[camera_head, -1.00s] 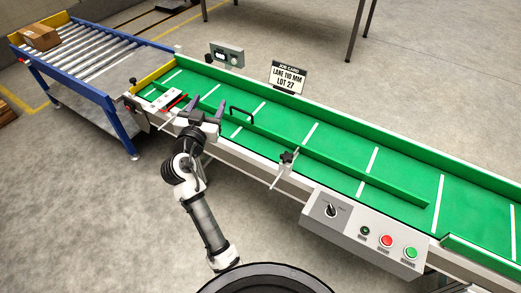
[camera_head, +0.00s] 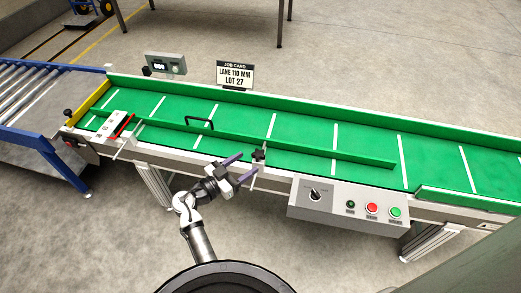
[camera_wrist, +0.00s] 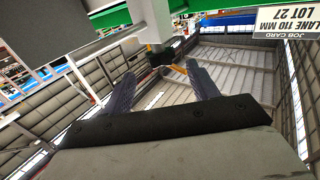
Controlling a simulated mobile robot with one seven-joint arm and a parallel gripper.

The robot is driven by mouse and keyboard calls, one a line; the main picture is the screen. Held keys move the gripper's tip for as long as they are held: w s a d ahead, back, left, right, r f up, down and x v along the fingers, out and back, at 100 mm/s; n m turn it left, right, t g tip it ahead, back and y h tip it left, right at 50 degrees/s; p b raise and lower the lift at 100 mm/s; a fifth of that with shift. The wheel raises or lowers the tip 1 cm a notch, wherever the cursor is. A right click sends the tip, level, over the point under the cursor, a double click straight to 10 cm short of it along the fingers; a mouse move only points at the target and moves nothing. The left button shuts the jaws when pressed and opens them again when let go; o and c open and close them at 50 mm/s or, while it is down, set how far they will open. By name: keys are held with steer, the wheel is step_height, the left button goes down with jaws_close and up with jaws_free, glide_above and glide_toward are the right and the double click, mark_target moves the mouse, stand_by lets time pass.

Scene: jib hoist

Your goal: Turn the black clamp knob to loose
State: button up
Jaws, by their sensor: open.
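The black clamp knob (camera_head: 258,155) sits on the near rail of the green conveyor, in front of the long green guide. My gripper (camera_head: 246,165) is open and empty, just left of the knob, with its fingers pointing towards it. In the wrist view, a dark shape that looks like the knob (camera_wrist: 160,56) shows beyond and between the fingertips of my gripper (camera_wrist: 160,73). The fingers do not visibly touch it.
A control box (camera_head: 346,204) with a selector switch and several buttons is mounted right of the knob. The green guide (camera_head: 290,149) carries a black handle (camera_head: 199,122). A job card (camera_head: 235,75) stands at the far rail. A roller table (camera_head: 30,105) adjoins at left.

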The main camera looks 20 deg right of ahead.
mark_target(262, 151)
steer(key=p+x, duration=0.1)
steer(key=x, duration=0.7)
steer(key=shift+w, duration=0.1)
steer(key=shift+f, duration=0.1)
steer(key=c, duration=1)
